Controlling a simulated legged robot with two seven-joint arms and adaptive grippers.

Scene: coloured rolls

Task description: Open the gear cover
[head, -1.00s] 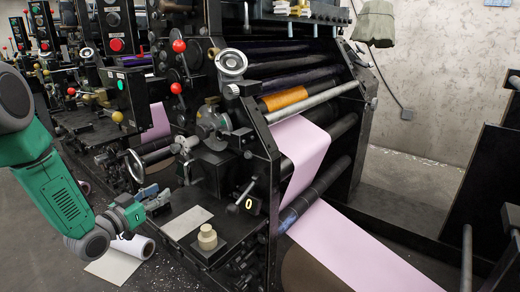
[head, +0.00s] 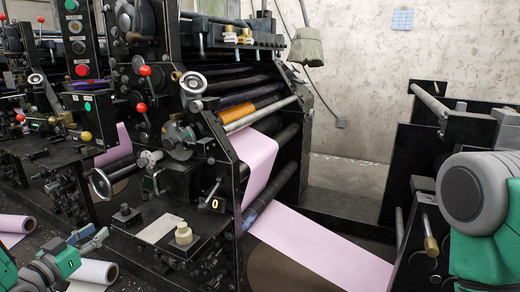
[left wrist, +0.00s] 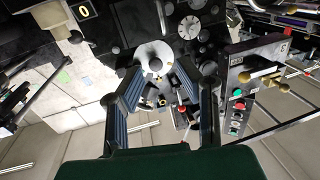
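The black printing machine (head: 205,165) stands in the middle of the head view. A round grey disc (head: 180,141) sits on its side beside a spoked handwheel (head: 193,83); I cannot tell for certain which part is the gear cover. My left gripper (head: 92,238) is at the lower left, apart from the machine's side. In the left wrist view its two fingers (left wrist: 165,100) are spread with nothing between them, pointing towards a round pale disc (left wrist: 153,57). My right arm shows at the right edge; its gripper is out of view.
A pink web (head: 320,247) runs from the rollers to the lower right. Pink and white rolls (head: 97,272) lie on the floor at lower left. A black stand (head: 440,150) is at the right.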

